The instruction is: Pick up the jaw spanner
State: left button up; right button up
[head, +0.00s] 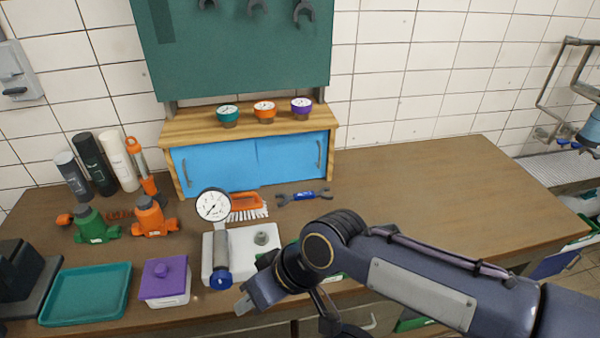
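A jaw spanner (305,196) with dark open jaws and a blue middle lies flat on the wooden bench, in front of the blue cabinet and right of an orange brush. More dark spanners (257,7) hang on the green board above, cut off by the top edge. My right gripper (247,303) reaches in from the right at the bench's front edge, nearer to me than the spanner and apart from it. Its fingers are partly hidden by the wrist, so I cannot tell its opening. My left gripper is out of view.
A pressure gauge (213,206) on a white block (215,256) stands left of my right gripper. The bench's right side (440,190) is clear.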

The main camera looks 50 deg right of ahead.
aim_at(302, 196)
jog(key=z, duration=1.75)
jog(key=i+l+z, duration=0.6)
jog(key=i, duration=0.1)
